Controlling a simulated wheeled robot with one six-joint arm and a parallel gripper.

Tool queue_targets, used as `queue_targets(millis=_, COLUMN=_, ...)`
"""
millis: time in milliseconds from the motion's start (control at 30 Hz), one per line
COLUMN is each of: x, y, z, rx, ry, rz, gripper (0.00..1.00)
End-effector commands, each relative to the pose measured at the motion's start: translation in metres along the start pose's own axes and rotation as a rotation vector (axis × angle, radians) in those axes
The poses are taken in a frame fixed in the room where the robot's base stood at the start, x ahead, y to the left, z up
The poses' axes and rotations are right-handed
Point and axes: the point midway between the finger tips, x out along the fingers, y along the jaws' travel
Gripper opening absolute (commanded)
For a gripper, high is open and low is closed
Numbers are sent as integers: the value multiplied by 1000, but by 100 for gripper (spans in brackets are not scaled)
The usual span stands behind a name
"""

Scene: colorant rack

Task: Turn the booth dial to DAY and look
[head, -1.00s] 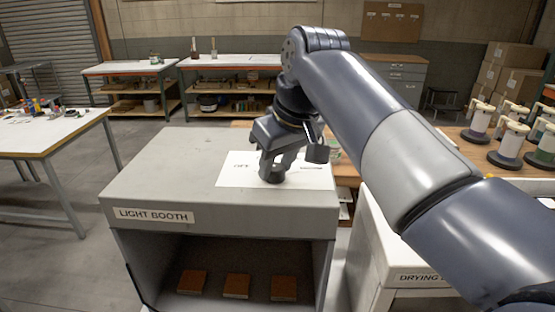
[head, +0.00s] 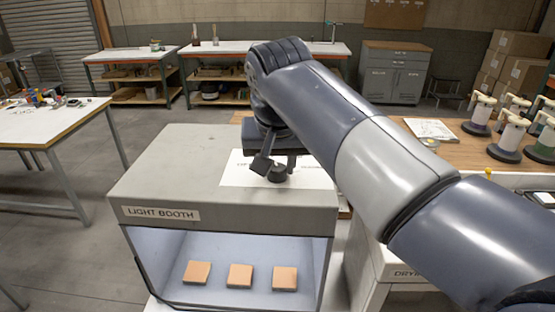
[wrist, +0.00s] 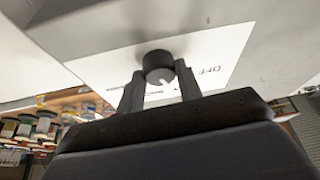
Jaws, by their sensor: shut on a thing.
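The light booth (head: 150,180) is a grey box with a LIGHT BOOTH label on its front edge. Its inside is lit, with three orange-tan panels (head: 240,275) on its floor. On its top is a white plate (head: 235,175) with a round black dial (head: 278,174). My gripper (head: 276,165) is over the dial. In the wrist view, my gripper (wrist: 160,85) has its two fingers on either side of the dial (wrist: 158,62), shut on it. The word OFF shows on the plate (wrist: 215,55); the other markings are mostly hidden, so I cannot read the setting.
A drying cabinet (head: 385,265) stands right of the booth. A wooden bench (head: 450,155) behind it holds several white-and-dark dispensers (head: 510,135). A white table (head: 60,125) with small items is at the left. Open floor lies between that table and the booth.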

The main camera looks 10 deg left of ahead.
Motion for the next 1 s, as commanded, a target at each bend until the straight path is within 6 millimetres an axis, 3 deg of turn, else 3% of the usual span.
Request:
queue_targets(millis=433, x=-1, y=0, z=-1, rx=12, ry=3, rz=4, gripper=11)
queue_targets(millis=467, x=-1, y=0, z=-1, rx=12, ry=3, rz=4, gripper=34)
queue_targets(millis=700, x=0, y=0, z=0, rx=11, ry=2, rz=4, gripper=54)
queue_targets(millis=1000, x=-3, y=0, z=0, rx=11, ry=1, rz=4, gripper=56)
